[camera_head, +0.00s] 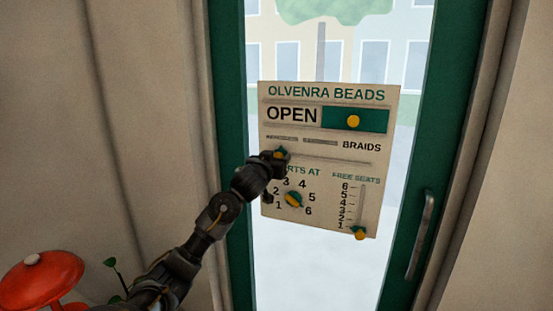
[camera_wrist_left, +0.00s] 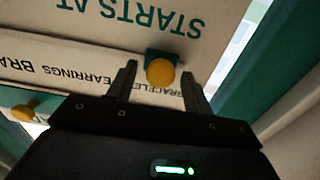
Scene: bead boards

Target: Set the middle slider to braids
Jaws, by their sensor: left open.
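The bead board (camera_head: 318,226) hangs on the glass of a green-framed door. Its middle slider runs under three labels; BRAIDS (camera_head: 361,146) is the right one. The slider's yellow knob on its teal block (camera_head: 280,152) is at the left end of the slot, partly hidden by my left gripper (camera_head: 279,158). In the left wrist view, the board appears upside down and the knob (camera_wrist_left: 160,72) lies between the two spread fingers of my left gripper (camera_wrist_left: 159,74), near the BRACELETS label. The fingers look apart from the knob. My right gripper is not in view.
Above is the OPEN panel with a yellow knob (camera_head: 353,121). Below are the STARTS AT dial (camera_head: 293,199) and the FREE SEATS slider knob (camera_head: 359,232) near 1. A door handle (camera_head: 420,236) is at right. A red mushroom-like object (camera_head: 42,278) stands at lower left.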

